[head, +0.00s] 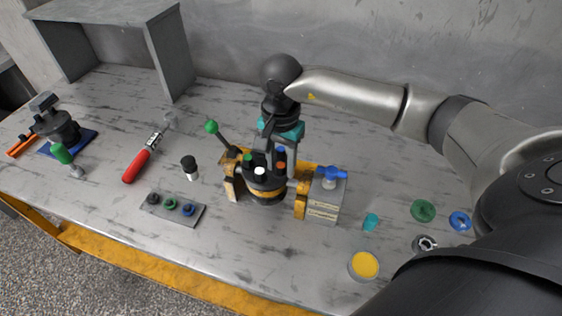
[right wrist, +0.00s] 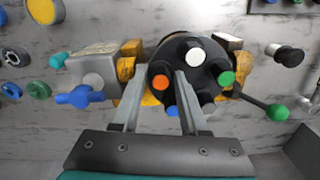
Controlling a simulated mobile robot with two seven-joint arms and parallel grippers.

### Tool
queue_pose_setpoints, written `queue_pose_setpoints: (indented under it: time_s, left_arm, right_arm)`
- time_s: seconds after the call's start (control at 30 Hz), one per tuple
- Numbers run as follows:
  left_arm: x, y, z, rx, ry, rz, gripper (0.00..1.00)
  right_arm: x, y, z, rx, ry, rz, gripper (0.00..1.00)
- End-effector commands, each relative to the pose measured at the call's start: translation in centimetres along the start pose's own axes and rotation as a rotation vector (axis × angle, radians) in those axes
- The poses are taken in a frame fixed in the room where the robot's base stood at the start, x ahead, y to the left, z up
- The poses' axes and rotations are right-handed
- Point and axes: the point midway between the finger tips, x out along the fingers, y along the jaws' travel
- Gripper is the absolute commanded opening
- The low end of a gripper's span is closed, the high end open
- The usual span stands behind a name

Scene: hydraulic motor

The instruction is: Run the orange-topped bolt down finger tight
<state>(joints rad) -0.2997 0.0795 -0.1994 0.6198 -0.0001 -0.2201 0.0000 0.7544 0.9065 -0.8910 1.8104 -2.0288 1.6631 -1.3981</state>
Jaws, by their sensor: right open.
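The motor (head: 266,187) is a dark round body between yellow clamp jaws at the middle of the bench. Several dark bolts with coloured tops stand on it. The orange-topped bolt (head: 281,165) is on its right side; it also shows in the right wrist view (right wrist: 160,82). White (right wrist: 195,57), green (right wrist: 226,78) and blue (right wrist: 172,110) tops stand around it. My right gripper (head: 281,164) points down over the motor, open. In the right wrist view its fingers (right wrist: 160,76) lie on either side of the orange top, with gaps visible. Their exact height is unclear. My left gripper is out of view.
A grey block with a blue handle (head: 331,173) stands right of the motor, and a green-knobbed lever (head: 212,127) rises at its left. A strip with coloured knobs (head: 174,209), a black-and-white cylinder (head: 190,168) and a red-handled tool (head: 144,158) lie left. Small round parts lie right.

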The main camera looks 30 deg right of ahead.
Motion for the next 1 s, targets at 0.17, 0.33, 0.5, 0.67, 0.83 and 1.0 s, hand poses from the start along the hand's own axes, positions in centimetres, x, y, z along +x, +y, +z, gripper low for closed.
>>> queue_pose_setpoints:
  time_s: [0.17,0.33,0.5,0.67,0.83,1.0]
  left_arm:
    - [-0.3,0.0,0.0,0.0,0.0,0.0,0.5]
    - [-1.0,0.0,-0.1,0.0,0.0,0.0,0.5]
    - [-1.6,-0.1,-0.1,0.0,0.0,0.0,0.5]
    - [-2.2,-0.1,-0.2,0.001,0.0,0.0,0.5]
    - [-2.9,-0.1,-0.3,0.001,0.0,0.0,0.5]
    - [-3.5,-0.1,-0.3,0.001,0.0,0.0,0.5]
  right_arm:
    - [-0.4,0.0,0.0,-0.001,0.0,-0.001,0.44]
    - [-1.4,0.0,0.0,-0.001,0.001,0.0,0.44]
    - [-2.5,0.0,0.0,0.0,0.001,0.0,0.44]
    - [-3.4,0.0,0.0,0.0,0.0,0.0,0.44]
    - [-4.5,0.0,0.0,0.0,0.0,-0.001,0.44]
    - [-5.5,0.0,0.0,0.0,0.0,-0.001,0.44]
